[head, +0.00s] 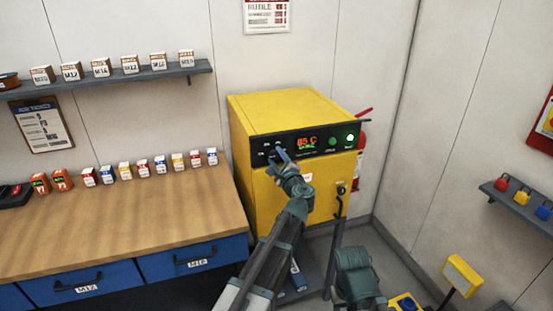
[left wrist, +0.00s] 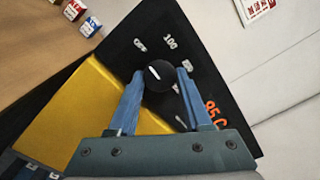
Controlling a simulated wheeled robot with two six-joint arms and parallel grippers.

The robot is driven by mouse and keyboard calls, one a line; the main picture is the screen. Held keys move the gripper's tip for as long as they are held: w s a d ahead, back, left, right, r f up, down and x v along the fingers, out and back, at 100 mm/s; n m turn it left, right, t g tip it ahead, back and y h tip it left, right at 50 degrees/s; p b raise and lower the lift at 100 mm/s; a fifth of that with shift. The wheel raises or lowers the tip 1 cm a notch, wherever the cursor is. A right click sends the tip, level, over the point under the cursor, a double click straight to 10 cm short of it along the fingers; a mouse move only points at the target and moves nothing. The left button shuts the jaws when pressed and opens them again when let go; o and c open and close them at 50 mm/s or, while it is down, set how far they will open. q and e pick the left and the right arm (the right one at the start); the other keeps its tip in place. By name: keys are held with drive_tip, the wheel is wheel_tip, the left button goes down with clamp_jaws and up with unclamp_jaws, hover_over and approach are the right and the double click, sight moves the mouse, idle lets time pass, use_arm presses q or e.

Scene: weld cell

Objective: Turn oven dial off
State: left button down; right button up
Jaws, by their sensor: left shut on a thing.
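The yellow oven (head: 290,110) stands against the back wall, with a black control panel (head: 325,141) along its upper front. Its display reads 85 C in orange. The dial (left wrist: 159,76) is a round black knob with a white pointer line, which slants to the upper left in the left wrist view. Labels OFF and 100 are printed above it there. My left gripper (head: 281,156) is at the panel's left part and hides the dial in the head view. In the left wrist view its blue fingers (left wrist: 159,84) are closed around the dial. My right gripper does not show.
A wooden workbench (head: 130,215) with blue drawers is left of the oven, with small boxes along its back. A shelf (head: 110,80) hangs above it. A red fire extinguisher (head: 361,140) is beside the oven on the right. A wall shelf with padlocks (head: 520,200) is far right.

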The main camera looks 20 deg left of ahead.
use_arm(q)
drive_tip(key=shift+n, duration=0.4)
drive_tip(key=shift+c, duration=1.7)
unclamp_jaws()
drive_tip(key=v, duration=1.4)
